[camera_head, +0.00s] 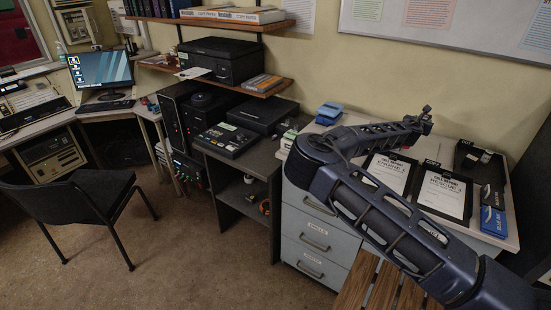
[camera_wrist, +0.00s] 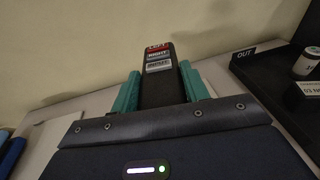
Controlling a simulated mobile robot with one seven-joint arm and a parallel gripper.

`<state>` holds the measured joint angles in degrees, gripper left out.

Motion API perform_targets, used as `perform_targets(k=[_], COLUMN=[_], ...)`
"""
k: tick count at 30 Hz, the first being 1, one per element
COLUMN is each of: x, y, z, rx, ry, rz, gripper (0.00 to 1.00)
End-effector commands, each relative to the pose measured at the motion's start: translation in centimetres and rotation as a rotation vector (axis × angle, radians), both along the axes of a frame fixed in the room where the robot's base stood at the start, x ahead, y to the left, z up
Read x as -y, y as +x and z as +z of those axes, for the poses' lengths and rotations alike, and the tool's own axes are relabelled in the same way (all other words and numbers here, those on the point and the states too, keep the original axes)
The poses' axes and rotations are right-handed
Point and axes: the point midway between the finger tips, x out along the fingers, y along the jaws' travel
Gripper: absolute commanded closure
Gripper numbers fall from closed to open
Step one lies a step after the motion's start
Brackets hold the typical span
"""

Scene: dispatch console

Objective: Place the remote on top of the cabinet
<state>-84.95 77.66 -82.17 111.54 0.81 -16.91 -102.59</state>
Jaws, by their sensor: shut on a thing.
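In the head view my gripper (camera_head: 424,120) is at the far end of my arm, near the back wall; the remote cannot be made out there. The pale grey cabinet (camera_head: 318,236) with labelled drawers stands at centre right, partly hidden by my arm. Its light top bears several things. Whether the remote touches a surface is unclear.
Framed papers (camera_head: 443,194) and a black tray (camera_head: 464,157) marked OUT lie right of my arm. Blue trays (camera_head: 329,113) stand at the back left of the light top. A dark shelf unit with a black device (camera_head: 229,139) adjoins the cabinet. A chair (camera_head: 85,200) stands left.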

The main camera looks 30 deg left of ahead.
Motion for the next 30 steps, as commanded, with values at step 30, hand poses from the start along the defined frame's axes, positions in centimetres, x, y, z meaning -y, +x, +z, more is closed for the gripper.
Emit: perform_targets(k=[30], x=[-39.6], y=[-20.0], z=[1.2], rx=[0.000], ry=[0.005], rz=[0.093], gripper=[0.84])
